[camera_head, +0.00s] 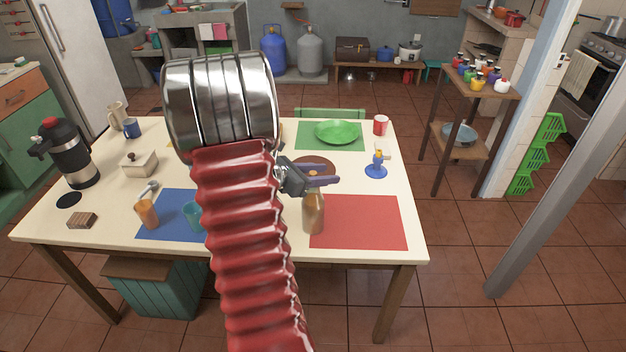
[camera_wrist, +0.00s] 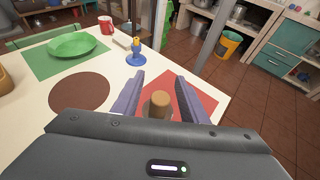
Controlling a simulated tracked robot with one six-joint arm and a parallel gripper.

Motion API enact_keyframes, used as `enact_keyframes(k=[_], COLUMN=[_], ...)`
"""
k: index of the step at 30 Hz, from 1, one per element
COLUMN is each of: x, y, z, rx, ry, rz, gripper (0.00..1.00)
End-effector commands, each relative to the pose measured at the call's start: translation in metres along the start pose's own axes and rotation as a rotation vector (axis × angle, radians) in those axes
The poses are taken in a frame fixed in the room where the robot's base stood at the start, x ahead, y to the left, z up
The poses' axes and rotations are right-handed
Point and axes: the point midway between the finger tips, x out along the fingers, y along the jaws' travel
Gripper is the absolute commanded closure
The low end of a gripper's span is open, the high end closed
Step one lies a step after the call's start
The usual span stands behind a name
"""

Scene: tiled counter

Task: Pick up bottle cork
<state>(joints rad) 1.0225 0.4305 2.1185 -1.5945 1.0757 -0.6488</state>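A brown glass bottle (camera_head: 314,213) stands on the table beside the left edge of a red placemat (camera_head: 365,222). In the wrist view the brown cork (camera_wrist: 159,103) shows end-on, between the two fingers and near the gripper's palm. My gripper (camera_head: 316,176) is over the bottle's top, and its purple-grey fingers (camera_wrist: 161,80) are spread apart. A gap shows on both sides of the cork, so the fingers look clear of it. The bottle's neck is partly hidden by the gripper in the head view.
A green plate (camera_head: 337,132) and a red cup (camera_head: 380,125) are at the back. A teal cup (camera_head: 193,215) and an orange cup (camera_head: 147,213) are left. The red placemat is clear.

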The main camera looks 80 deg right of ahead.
Motion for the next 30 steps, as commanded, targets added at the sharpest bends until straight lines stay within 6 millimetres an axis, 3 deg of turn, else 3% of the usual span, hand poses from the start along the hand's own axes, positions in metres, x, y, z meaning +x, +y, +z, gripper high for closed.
enact_keyframes(k=[16,30], x=[0.0014,0.0016], y=[0.0,-0.0002], z=[0.0001,0.0001], rx=[0.0,0.0], ry=[0.0,0.0], rz=[0.0,0.0], gripper=[0.61,0.93])
